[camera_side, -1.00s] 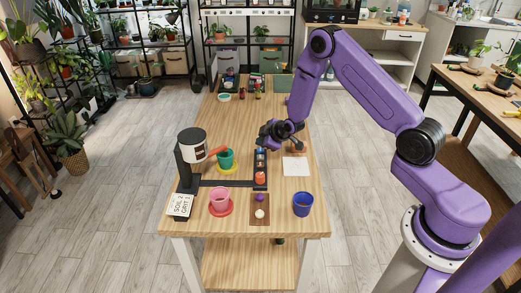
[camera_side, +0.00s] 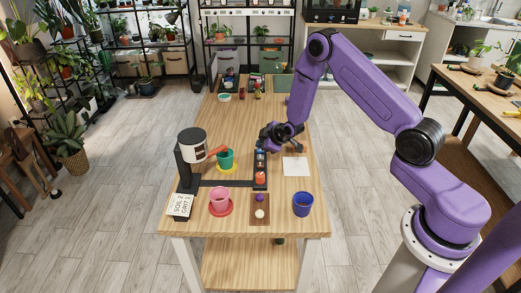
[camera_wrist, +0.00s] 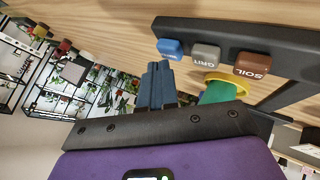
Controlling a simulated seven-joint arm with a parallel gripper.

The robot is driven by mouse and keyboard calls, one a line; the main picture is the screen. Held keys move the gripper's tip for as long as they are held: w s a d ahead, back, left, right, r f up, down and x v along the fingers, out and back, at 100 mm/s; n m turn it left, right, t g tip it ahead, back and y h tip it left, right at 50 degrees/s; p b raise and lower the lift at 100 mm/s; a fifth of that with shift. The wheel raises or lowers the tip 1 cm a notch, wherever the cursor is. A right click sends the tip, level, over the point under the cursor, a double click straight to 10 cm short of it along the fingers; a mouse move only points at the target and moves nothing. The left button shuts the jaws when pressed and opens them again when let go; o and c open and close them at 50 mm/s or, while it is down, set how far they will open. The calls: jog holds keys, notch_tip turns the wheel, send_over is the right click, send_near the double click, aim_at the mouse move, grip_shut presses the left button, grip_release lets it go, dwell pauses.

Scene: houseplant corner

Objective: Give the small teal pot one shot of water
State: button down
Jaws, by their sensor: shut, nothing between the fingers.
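In the wrist view the pot (camera_wrist: 217,93) and saucer (camera_wrist: 225,81) are partly hidden behind my gripper. A dark bar (camera_wrist: 235,35) carries a blue button (camera_wrist: 170,48), its lettering hard to read, a grey GRIT button (camera_wrist: 206,54) and a brown SOIL button (camera_wrist: 252,65). My gripper (camera_wrist: 157,66) is shut and empty. Its blue fingertips are close to the blue button; I cannot tell whether they touch it.
A pink pot (camera_side: 220,198) on a red saucer, a brown board (camera_side: 260,217) with small balls and a blue pot (camera_side: 302,204) stand at the front. A "SOIL 2 GRIT 1" card (camera_side: 180,205) leans at left. A white sheet (camera_side: 295,167) lies right of the bar.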

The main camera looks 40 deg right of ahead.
jog(key=shift+f, duration=0.4)
dwell(0.4)
dwell(0.4)
jog(key=shift+r, duration=0.95)
jog(key=shift+r, duration=2.5)
